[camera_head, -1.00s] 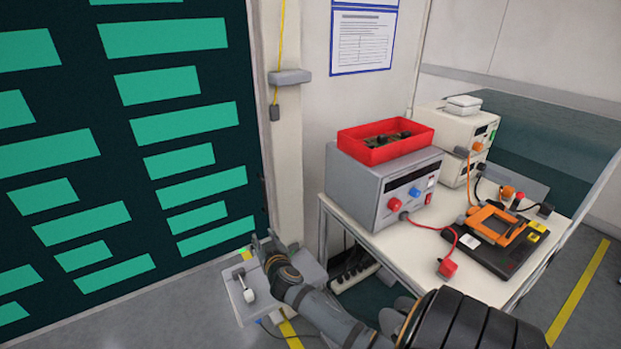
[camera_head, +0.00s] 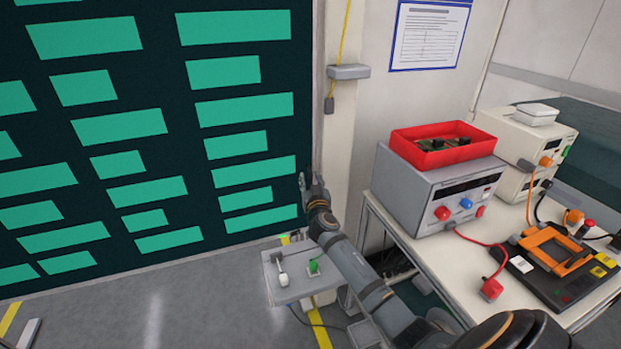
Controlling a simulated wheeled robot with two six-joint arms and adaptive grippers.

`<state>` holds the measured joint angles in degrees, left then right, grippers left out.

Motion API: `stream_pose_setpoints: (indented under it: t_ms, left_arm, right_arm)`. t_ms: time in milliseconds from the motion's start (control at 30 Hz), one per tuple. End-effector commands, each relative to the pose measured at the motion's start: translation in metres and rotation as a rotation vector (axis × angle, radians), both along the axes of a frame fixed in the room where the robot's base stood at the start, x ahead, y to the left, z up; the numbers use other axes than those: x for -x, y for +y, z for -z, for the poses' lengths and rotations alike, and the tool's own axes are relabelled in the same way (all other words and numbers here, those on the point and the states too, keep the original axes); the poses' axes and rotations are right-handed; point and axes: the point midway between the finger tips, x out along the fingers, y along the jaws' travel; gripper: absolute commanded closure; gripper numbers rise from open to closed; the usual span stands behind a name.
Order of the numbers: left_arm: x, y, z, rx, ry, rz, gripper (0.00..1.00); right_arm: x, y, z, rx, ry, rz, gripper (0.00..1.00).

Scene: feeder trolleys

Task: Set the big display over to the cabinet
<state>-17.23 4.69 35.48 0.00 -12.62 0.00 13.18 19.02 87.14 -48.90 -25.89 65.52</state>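The big display (camera_head: 150,120), a dark panel with rows of green bars, fills the left half of the head view. Its top runs out of the picture. My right gripper (camera_head: 306,182) is at the display's right edge, a little above its lower right corner. I cannot tell whether it touches the edge, and its fingers are too small and edge-on to show their opening. My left gripper is out of view. I cannot make out the cabinet.
A white table (camera_head: 446,262) on the right carries a grey power supply (camera_head: 425,195), a red bin (camera_head: 436,155) and an orange-framed device (camera_head: 552,250). A pale post (camera_head: 343,130) stands right of the display.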

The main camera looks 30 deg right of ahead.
Motion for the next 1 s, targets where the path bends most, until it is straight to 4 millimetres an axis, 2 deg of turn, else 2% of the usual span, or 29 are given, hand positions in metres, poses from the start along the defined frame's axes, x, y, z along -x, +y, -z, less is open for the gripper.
stream_pose_setpoints:
  t_ms: [300,567,1000]
  left_arm:
    - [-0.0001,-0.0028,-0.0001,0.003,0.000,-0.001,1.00]
    - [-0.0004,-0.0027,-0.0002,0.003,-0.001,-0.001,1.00]
    - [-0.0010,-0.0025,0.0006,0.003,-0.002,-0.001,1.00]
  right_arm:
    - [-0.0044,-0.0020,0.0005,0.000,0.001,0.000,0.65]
    - [-0.0042,-0.0019,0.0005,0.000,0.001,0.000,0.99]
    - [-0.0049,-0.0029,0.0012,0.000,0.001,-0.002,1.00]
